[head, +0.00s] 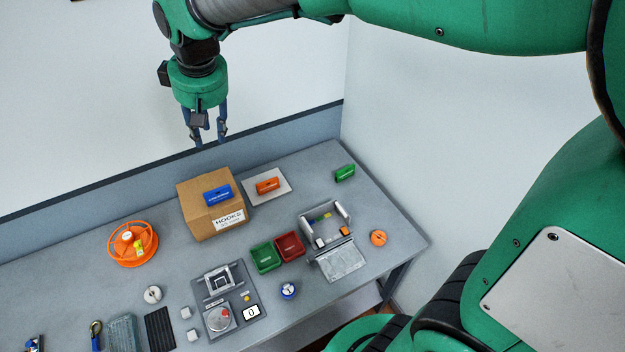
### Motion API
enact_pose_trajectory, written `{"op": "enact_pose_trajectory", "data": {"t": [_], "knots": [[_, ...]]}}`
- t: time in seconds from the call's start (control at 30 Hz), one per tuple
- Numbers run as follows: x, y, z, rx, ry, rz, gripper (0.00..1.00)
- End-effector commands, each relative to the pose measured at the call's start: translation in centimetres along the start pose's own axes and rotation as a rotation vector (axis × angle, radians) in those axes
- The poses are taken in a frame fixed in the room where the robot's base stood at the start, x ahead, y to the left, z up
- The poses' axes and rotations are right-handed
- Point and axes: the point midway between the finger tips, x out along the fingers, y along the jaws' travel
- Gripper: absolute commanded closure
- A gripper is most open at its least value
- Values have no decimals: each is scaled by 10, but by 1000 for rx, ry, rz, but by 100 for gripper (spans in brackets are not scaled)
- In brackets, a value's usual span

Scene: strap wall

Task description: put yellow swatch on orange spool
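The orange spool (115,252) lies on the left part of the grey table, left of the cardboard box. A small yellow-green patch (140,248) shows on it; I cannot tell whether this is the yellow swatch or a label. My gripper (208,142) hangs pointing down in front of the back wall, above the cardboard box in the picture. Its fingers are apart with nothing between them.
The cardboard box (210,228) bears a blue block (217,195). An orange block (268,185) lies on a white pad (283,195). Green (266,257) and red (290,247) bins and the metal frame (345,262) stand right of centre. Small tools crowd the front left.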

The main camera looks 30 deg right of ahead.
Motion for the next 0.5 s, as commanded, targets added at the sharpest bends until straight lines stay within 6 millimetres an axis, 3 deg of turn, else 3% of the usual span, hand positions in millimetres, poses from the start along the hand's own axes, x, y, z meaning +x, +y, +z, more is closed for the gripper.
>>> {"op": "enact_pose_trajectory", "data": {"t": [0.2,0.5], "knots": [[-34,14,57,84,39,22,67],[-65,22,135,196,89,51,67]]}}
